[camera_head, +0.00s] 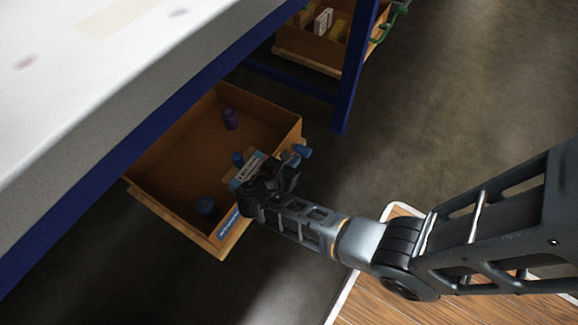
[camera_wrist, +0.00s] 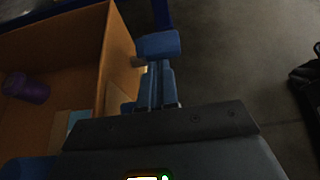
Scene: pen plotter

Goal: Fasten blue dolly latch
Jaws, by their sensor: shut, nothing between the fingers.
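The blue dolly latch (camera_head: 302,151) shows as a small blue handle at the right side of an open brown box (camera_head: 170,145) on a wooden dolly. In the wrist view the blue latch piece (camera_wrist: 158,45) is just beyond my fingertips, outside the box's orange-brown wall. My gripper (camera_head: 289,160) is shut and empty, with its fingers (camera_wrist: 155,85) side by side. The fingertips are close to the latch; I cannot tell whether they touch it. My gripper hides part of the box's right side and the latch's base.
A second box (camera_head: 310,48) with a green latch (camera_head: 379,36) stands behind. Open floor (camera_head: 450,100) lies right.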

